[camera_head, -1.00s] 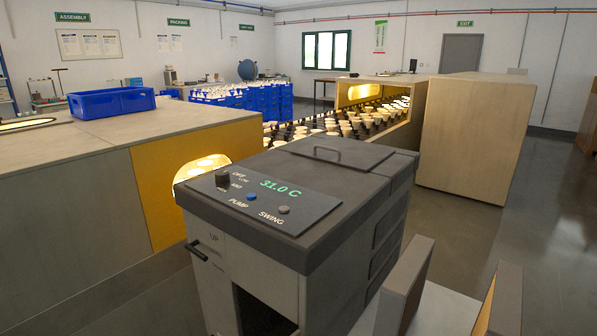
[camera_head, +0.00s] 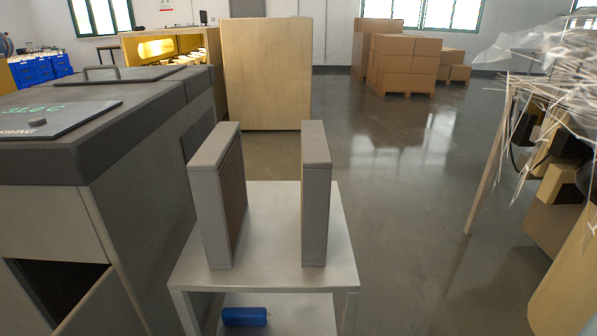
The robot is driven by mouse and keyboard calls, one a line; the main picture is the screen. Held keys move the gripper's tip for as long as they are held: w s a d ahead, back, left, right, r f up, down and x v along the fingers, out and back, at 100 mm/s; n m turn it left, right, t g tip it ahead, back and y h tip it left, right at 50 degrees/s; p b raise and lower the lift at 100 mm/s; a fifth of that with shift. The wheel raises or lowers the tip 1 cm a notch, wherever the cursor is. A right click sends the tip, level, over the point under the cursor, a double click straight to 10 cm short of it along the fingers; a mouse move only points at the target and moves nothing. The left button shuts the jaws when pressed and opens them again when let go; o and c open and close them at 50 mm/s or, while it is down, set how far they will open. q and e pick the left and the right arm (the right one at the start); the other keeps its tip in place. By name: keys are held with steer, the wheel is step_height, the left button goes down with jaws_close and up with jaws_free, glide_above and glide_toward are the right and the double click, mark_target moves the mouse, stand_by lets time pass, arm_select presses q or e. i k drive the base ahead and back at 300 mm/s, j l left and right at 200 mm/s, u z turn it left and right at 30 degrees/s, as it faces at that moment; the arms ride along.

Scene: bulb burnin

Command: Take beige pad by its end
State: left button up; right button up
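Two upright slabs in grey frames stand apart on a small white table (camera_head: 270,275). The left slab (camera_head: 218,195) shows a brown, ribbed face towards the right. The right slab (camera_head: 315,195) is seen nearly edge-on, so I cannot tell its face colour now; in the earlier view its left face looks beige-yellow. Both slabs have their narrow grey ends towards me. Neither gripper is in view.
A grey machine (camera_head: 130,200) with a dark lid stands close on the left. A blue cylinder (camera_head: 245,316) lies on the lower shelf. White strands and clear film (camera_head: 555,80) hang over a cluttered stand at right. Cartons (camera_head: 405,62) stand behind open floor.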

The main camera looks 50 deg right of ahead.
mark_target(316, 159)
steer(key=z, duration=1.5)
steer(key=l, duration=0.15)
